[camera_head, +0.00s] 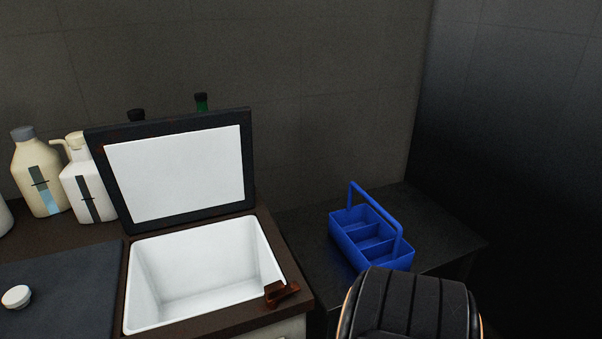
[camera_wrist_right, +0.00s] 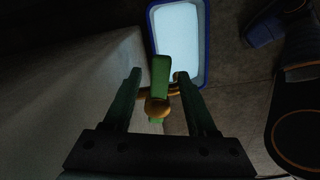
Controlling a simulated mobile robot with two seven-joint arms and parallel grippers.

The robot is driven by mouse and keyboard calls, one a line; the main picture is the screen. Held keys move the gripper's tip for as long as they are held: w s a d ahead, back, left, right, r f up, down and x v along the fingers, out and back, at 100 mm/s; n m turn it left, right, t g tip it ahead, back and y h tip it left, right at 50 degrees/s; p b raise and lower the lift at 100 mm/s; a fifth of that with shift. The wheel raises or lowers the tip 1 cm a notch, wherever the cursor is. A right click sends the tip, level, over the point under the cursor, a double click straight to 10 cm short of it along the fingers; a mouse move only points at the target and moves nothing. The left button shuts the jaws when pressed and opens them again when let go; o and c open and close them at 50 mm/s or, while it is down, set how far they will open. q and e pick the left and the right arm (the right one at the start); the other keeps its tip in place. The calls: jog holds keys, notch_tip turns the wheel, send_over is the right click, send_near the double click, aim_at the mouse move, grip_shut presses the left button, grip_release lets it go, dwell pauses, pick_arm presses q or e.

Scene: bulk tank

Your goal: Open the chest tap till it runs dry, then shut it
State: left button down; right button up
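The chest (camera_head: 150,283) has its lid (camera_head: 178,172) up, and its white basin looks empty; I cannot tell whether a thin layer of liquid lies on the floor. The chest tap (camera_wrist_right: 157,107), brass with a green handle (camera_wrist_right: 161,75), shows in the right wrist view beside the pale chest wall. My right gripper (camera_wrist_right: 158,73) is open, with one finger on each side of the handle and a gap on both sides. A blue-rimmed tub (camera_wrist_right: 202,60) with a bright pale surface inside lies below the tap. Whether liquid is running is not clear. My left gripper is out of view.
A blue caddy (camera_head: 358,248) with compartments stands on a dark low surface right of the chest. A brown piece (camera_head: 281,293) sits on the chest's front right corner. Bottles (camera_head: 38,175) stand left of the lid. A white knob (camera_head: 16,296) is on the dark cover at left.

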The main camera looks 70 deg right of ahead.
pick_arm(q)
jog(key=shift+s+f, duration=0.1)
pick_arm(e)
notch_tip(320, 180, up, 12)
jog(key=p, duration=0.7)
jog(key=shift+r, duration=0.2)
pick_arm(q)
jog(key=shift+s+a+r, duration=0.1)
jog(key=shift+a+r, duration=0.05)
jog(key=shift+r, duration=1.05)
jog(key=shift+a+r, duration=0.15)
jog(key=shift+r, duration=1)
pick_arm(e)
jog(key=shift+c, duration=0.2)
